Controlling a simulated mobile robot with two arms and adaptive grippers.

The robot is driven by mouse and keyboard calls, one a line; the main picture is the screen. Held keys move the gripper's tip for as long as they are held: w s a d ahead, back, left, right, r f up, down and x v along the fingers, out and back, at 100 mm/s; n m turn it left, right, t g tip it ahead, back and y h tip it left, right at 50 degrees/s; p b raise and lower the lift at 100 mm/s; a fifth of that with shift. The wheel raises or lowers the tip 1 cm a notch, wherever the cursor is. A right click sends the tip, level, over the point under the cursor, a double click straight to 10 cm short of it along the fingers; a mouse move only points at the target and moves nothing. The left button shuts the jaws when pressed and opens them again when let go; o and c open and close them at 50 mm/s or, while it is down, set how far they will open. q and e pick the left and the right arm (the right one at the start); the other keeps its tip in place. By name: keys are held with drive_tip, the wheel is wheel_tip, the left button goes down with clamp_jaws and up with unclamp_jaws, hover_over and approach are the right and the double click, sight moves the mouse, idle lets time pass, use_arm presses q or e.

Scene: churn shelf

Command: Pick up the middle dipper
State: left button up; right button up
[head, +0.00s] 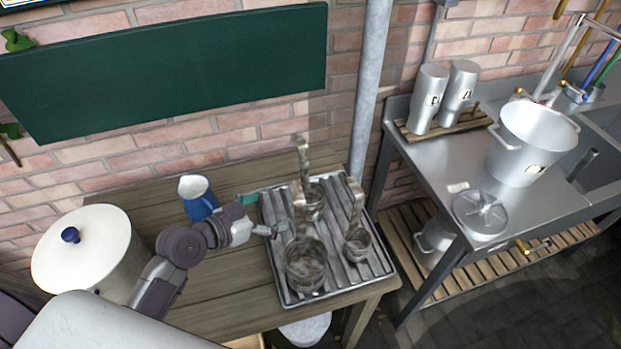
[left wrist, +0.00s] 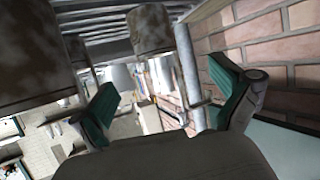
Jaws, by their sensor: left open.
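Three mottled grey metal dippers with upright handles stand on a ribbed metal tray (head: 374,268). The rear dipper (head: 314,204) is mid-sized, the front-left dipper (head: 305,268) is the largest, and the small dipper (head: 358,246) is at the right. My left gripper (head: 266,214) is open and empty at the tray's left edge, pointing right toward the rear and large dippers, apart from them. In the left wrist view its green-padded fingers (left wrist: 165,88) are spread. A mottled cup (left wrist: 150,30) with a long handle shows beyond them, and a larger cup (left wrist: 32,60) at the left. My right gripper is not seen.
A blue jug (head: 197,198) stands close behind my left wrist. A white lidded pot (head: 82,252) is at the left of the wooden table (head: 230,290). A grey pipe (head: 370,90) rises behind the tray. A metal sink table (head: 455,170) stands at the right.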

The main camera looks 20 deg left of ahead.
sight(318, 190)
use_arm(q)
drive_tip(key=x, duration=0.2)
drive_tip(key=p+x, duration=0.1)
drive_tip(key=x, duration=0.1)
drive_tip(key=shift+w+d, duration=0.25)
drive_tip(key=shift+d, duration=0.15)
drive_tip(key=shift+x, duration=1.15)
drive_tip(key=shift+w+f, duration=0.1)
drive_tip(key=shift+w, duration=0.1)
drive_tip(key=shift+w+d+p, duration=0.55)
drive_tip(key=shift+w+p, duration=0.05)
drive_tip(key=shift+p, duration=0.05)
drive_tip(key=x, duration=0.3)
drive_tip(key=shift+w+d+p, duration=0.1)
drive_tip(key=shift+d+p, duration=0.1)
drive_tip(key=shift+p, duration=0.15)
drive_tip(key=shift+w+f, duration=0.15)
drive_tip(key=shift+f, duration=0.05)
drive_tip(key=shift+c, duration=1)
drive_tip(key=c, duration=1)
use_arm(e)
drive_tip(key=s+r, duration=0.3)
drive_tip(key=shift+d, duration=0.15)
